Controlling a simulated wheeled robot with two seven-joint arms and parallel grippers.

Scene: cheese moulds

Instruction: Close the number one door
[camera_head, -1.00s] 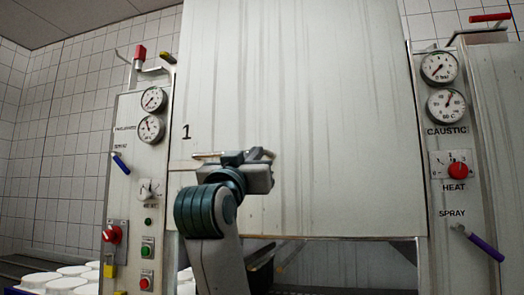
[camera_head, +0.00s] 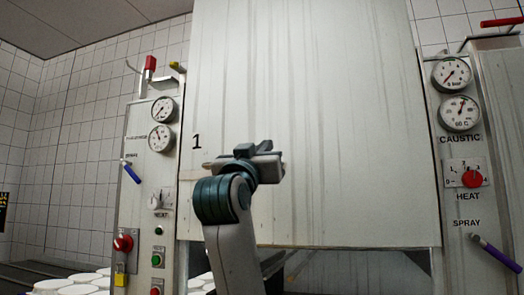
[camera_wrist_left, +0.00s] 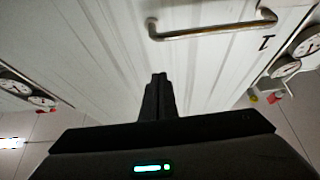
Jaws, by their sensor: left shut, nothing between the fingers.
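The number one door (camera_head: 320,130) is a large white streaked metal panel marked with a black 1. It hangs raised, with a dark gap under its bottom edge. My left gripper (camera_head: 258,163) is in front of the door's lower left part, below and right of the 1. In the left wrist view the door (camera_wrist_left: 110,75) fills the upper middle, and a metal bar handle (camera_wrist_left: 215,28) shows on it. The left fingers (camera_wrist_left: 157,95) are shut and empty, apart from the handle. In the head view my gripper hides most of the handle area. My right gripper is not in view.
A left panel (camera_head: 140,215) carries gauges, a blue lever and buttons. A right panel (camera_head: 465,200) has gauges, a red knob and a purple-handled lever (camera_head: 495,251). White round moulds (camera_head: 80,283) sit at lower left. The door's upper face is clear.

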